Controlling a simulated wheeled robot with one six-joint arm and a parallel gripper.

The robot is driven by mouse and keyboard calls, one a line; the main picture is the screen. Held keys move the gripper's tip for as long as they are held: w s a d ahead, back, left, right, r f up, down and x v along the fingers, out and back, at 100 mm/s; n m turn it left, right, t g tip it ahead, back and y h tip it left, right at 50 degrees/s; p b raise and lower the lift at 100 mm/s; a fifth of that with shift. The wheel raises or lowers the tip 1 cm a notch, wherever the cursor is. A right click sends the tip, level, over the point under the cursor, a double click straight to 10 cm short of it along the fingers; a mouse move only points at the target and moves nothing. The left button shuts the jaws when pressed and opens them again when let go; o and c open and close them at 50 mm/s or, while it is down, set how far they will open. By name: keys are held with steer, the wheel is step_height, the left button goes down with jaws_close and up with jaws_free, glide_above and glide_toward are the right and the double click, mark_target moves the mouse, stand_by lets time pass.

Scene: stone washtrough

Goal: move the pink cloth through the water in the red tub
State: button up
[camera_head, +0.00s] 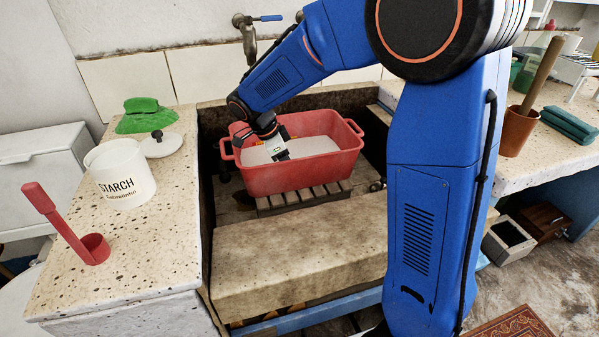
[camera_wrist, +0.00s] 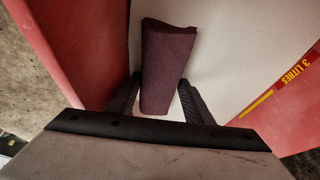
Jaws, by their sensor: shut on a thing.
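The red tub (camera_head: 300,178) stands in the stone trough on a slatted wooden rack and holds pale, whitish water (camera_head: 315,146). My gripper (camera_head: 280,152) reaches down inside the tub, over the water. In the wrist view my gripper (camera_wrist: 162,100) is shut on a folded cloth (camera_wrist: 168,62), which looks dark maroon rather than pink. The cloth lies against the pale water surface; how deep it sits cannot be told. In the head view the cloth is hidden by my gripper. A "3 LITRES" label (camera_wrist: 299,70) with a yellow line is on the tub's inner wall.
A tap (camera_head: 250,35) stands behind the tub. A brown pot (camera_head: 517,130) stands on the right ledge. The front stone slab (camera_head: 300,250) is clear.

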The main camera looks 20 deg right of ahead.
steer(key=shift+d, duration=3)
steer(key=shift+r, duration=0.1)
step_height(320, 180, up, 14)
stand_by(1.0)
